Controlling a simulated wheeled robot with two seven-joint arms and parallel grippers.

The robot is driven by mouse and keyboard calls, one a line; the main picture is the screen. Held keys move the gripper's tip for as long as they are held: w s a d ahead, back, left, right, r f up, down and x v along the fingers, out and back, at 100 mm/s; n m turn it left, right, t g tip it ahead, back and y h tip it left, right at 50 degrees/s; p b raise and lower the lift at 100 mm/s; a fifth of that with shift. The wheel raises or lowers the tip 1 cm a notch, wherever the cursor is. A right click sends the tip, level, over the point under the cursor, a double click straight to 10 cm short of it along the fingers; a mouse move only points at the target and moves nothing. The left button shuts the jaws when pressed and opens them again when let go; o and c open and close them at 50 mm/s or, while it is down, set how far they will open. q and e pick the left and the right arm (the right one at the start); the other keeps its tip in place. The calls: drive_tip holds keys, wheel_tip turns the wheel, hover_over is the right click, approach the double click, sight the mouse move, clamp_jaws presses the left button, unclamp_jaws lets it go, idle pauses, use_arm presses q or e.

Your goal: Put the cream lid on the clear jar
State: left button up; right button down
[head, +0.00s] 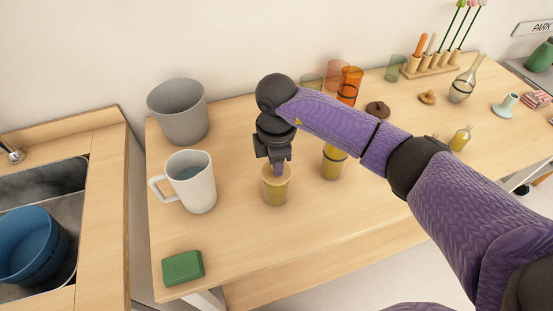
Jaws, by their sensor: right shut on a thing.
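The clear jar (275,194) stands upright on the wooden table, with yellowish contents showing through its wall. The cream lid (284,176) is at the jar's mouth, directly under my right gripper (277,168). My right gripper points down and is shut on the lid; its fingers hide part of it. I cannot tell whether the lid is fully seated or just above the rim. My left gripper is not in view.
A white mug (200,188) and a grey bucket (178,118) stand left of the jar. A second yellow-filled jar (332,164) stands close on the right. A green sponge (182,268) lies at the front left. The table in front of the jar is clear.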

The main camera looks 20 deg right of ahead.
drive_tip(key=shift+f, duration=0.3)
drive_tip(key=shift+f, duration=0.15)
idle(0.8)
drive_tip(key=shift+c, duration=2.2)
unclamp_jaws()
wheel_tip(320, 180, up, 10)
drive_tip(key=shift+p, duration=1.15)
